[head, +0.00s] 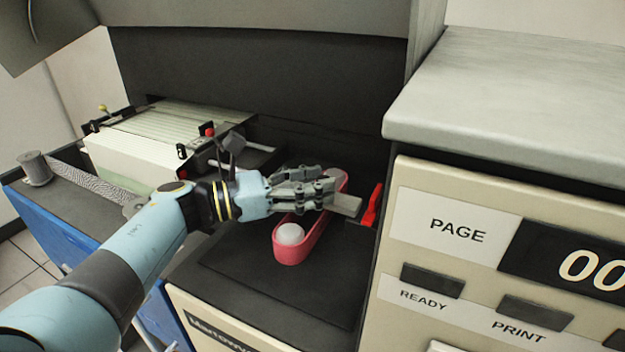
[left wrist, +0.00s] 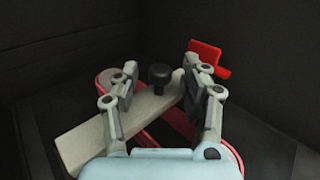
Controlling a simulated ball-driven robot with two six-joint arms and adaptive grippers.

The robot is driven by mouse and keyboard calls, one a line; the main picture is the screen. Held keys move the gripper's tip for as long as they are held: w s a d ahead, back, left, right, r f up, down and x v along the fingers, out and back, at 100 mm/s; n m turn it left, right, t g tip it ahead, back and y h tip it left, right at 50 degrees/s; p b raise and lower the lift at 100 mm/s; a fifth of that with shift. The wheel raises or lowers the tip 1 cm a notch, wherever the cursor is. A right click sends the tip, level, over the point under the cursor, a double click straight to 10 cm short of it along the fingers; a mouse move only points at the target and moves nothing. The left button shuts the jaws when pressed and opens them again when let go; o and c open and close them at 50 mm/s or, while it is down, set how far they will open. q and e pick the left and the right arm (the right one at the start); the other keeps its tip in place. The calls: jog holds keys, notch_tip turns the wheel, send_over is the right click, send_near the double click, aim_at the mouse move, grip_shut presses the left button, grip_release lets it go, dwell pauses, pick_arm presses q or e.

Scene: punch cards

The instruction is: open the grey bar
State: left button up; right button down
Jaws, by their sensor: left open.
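The grey bar (left wrist: 80,145) lies slantwise across a red oval frame in the left wrist view, with a black knob (left wrist: 160,73) near its far end. In the head view one end of the bar (head: 346,205) shows just past my fingers. My left gripper (head: 325,190) is open over the bar. In the left wrist view its fingers (left wrist: 160,90) stand on either side of the bar and knob; whether they touch it I cannot tell. My right gripper is not in view.
The red oval frame (head: 288,257) holds a white round piece (head: 291,234) at its near end. A red latch-like piece (head: 371,206) stands right of the bar, close to the beige panel (head: 450,190). A card machine (head: 150,140) is at left. A dark wall rises behind.

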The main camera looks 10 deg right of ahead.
pick_arm(q)
jog(key=shift+c, duration=0.4)
grip_shut()
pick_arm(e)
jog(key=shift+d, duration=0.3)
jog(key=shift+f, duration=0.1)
